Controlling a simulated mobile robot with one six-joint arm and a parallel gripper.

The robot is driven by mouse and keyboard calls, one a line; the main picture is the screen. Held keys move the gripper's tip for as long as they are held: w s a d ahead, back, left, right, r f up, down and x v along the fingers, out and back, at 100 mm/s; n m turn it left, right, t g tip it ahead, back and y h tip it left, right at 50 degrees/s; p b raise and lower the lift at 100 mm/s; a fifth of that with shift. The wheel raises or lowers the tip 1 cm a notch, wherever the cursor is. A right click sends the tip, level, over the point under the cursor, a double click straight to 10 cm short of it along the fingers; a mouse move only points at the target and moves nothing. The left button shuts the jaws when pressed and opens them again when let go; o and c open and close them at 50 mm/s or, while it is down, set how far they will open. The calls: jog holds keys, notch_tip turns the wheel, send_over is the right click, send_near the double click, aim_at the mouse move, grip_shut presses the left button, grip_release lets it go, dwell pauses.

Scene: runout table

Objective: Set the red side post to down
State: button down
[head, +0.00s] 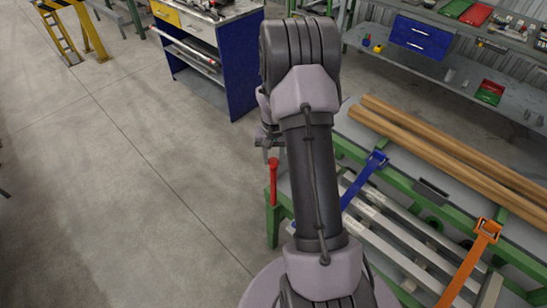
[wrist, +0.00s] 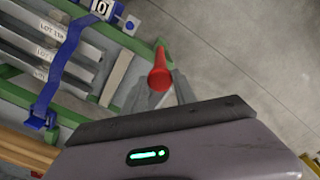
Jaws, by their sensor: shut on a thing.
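The red side post (head: 273,182) stands upright at the green corner of the runout table, at its near left end in the head view. In the wrist view the red side post (wrist: 160,72) is seen nearly end on, with its round top toward the camera. My gripper (head: 268,150) is at the upper part of the post, partly hidden behind my arm in the head view. In the wrist view my gripper (wrist: 161,90) has its grey fingers on either side of the post, shut on it.
A blue strap (head: 364,180) and an orange strap (head: 470,262) cross the pale metal bars on the runout table. Wooden poles (head: 440,155) lie along its far side. A blue workbench (head: 235,65) stands behind. The floor to the left is clear.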

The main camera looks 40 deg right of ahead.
aim_at(273, 191)
jog(key=shift+f, duration=0.1)
notch_tip(273, 191, down, 20)
jog(key=b, duration=1.2)
jog(key=shift+r+b, duration=0.25)
jog(key=shift+b, duration=0.15)
jog(key=shift+s+f, duration=0.1)
jog(key=shift+f, duration=0.05)
jog(key=shift+a, duration=0.1)
jog(key=c, duration=1)
grip_release()
jog(key=shift+f, duration=0.15)
notch_tip(273, 191, up, 18)
jog(key=p, duration=0.5)
jog(key=shift+f+p, duration=0.15)
jog(key=shift+p, duration=0.25)
